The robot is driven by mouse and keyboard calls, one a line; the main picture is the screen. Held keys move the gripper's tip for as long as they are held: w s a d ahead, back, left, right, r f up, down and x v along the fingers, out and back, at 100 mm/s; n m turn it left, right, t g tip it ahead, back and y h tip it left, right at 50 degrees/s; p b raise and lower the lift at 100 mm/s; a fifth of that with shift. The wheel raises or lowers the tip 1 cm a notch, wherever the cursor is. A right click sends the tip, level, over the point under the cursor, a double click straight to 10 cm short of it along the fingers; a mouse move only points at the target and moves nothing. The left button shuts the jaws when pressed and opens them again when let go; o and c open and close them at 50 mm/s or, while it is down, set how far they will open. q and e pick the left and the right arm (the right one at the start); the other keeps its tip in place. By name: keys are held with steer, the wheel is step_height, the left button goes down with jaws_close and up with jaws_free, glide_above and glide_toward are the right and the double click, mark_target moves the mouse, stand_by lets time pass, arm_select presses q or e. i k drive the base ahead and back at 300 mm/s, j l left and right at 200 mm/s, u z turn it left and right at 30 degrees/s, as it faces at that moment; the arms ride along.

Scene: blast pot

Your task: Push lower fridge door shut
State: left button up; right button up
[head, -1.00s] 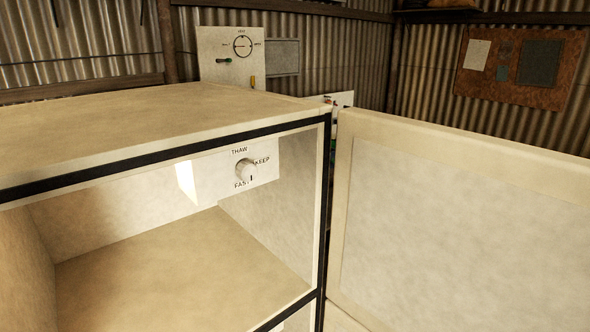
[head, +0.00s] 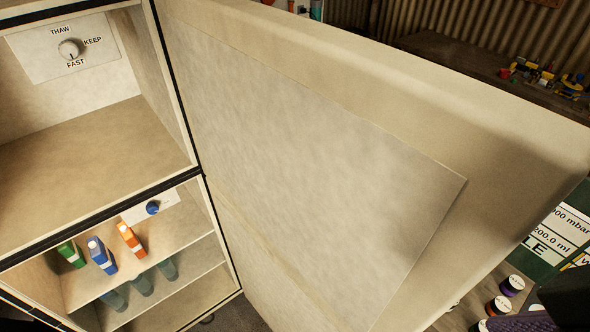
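The fridge (head: 95,219) stands at the left with both compartments open to view. The lower fridge door (head: 262,270) stands open at the right of the lower compartment; only part of its pale inner face shows below the upper door. The upper door (head: 300,130) also stands open, swung out to the right, and hides much of the lower door. The lower compartment holds a green bottle (head: 71,254), a blue bottle (head: 101,255) and an orange bottle (head: 131,240) on a shelf.
The upper compartment is empty apart from a dial (head: 69,48) marked THAW, KEEP, FAST. A blue knob (head: 152,208) sits in the lower compartment. Small jars (head: 511,285) and a labelled board (head: 560,235) are at the lower right. A cluttered dark bench (head: 480,70) stands behind.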

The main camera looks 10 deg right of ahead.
mark_target(280, 300)
steer(key=i+l+u, duration=0.15)
steer(key=l+u, duration=0.15)
steer(key=l, duration=0.4)
steer(key=i+l+u, duration=0.1)
steer(key=l+u, duration=0.2)
steer(key=l, duration=0.4)
steer(key=l+u, duration=0.75)
steer(key=u, duration=0.15)
steer(key=k+l+u, duration=0.1)
steer(key=l+u, duration=0.2)
steer(key=u, duration=0.15)
steer(key=l+u, duration=0.4)
steer(key=l, duration=0.25)
steer(key=l+u, duration=0.4)
steer(key=l, duration=0.25)
steer(key=l+u, duration=0.4)
steer(key=l, duration=0.25)
steer(key=k+l+u, duration=0.1)
steer(key=l+u, duration=0.25)
steer(key=k+l+u, duration=0.15)
steer(key=l+u, duration=0.2)
steer(key=l, duration=0.2)
